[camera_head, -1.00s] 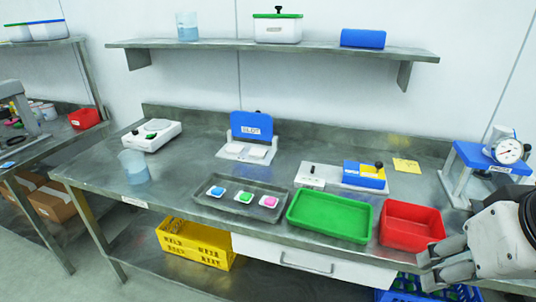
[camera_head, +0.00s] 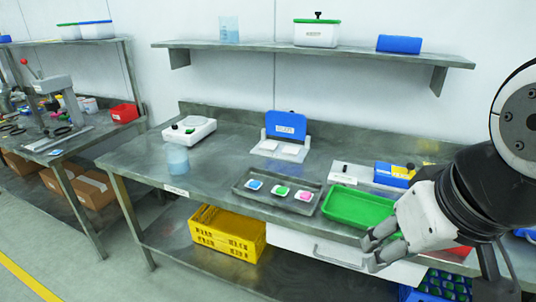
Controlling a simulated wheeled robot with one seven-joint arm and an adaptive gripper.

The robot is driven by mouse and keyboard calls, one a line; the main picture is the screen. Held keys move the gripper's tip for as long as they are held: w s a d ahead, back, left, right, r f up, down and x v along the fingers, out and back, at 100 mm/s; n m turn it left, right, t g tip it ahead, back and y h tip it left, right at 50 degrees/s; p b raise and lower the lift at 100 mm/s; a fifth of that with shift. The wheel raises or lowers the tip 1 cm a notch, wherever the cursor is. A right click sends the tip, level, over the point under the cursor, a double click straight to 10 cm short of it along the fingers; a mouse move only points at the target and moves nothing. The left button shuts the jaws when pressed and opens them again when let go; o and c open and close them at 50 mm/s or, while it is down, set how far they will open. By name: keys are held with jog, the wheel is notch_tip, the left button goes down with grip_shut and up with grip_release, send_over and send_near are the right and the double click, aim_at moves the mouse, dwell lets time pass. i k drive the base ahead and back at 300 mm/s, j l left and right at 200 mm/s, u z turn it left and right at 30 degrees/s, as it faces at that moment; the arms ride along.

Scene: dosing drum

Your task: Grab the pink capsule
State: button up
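The pink capsule (camera_head: 304,196) lies on a small white square at the right end of the dark grey tray (camera_head: 262,204) on the steel bench. A green capsule (camera_head: 281,190) and a blue capsule (camera_head: 255,185) lie to its left in the same tray. My gripper (camera_head: 371,253) is at the right, in front of the bench's front edge, to the right of and nearer than the pink capsule. Its fingers look apart, with nothing seen between them. My arm hides most of the red tray (camera_head: 461,251).
A green tray (camera_head: 358,206) stands just right of the grey tray. Behind are a blue-backed stand (camera_head: 286,125) and a blue-and-white device (camera_head: 393,175). A scale (camera_head: 188,130) and a beaker (camera_head: 177,158) stand at left. A shelf (camera_head: 310,54) hangs above.

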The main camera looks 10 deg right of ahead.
aim_at(306, 196)
jog(key=i+j+z, duration=0.3)
jog(key=i+j, duration=0.4)
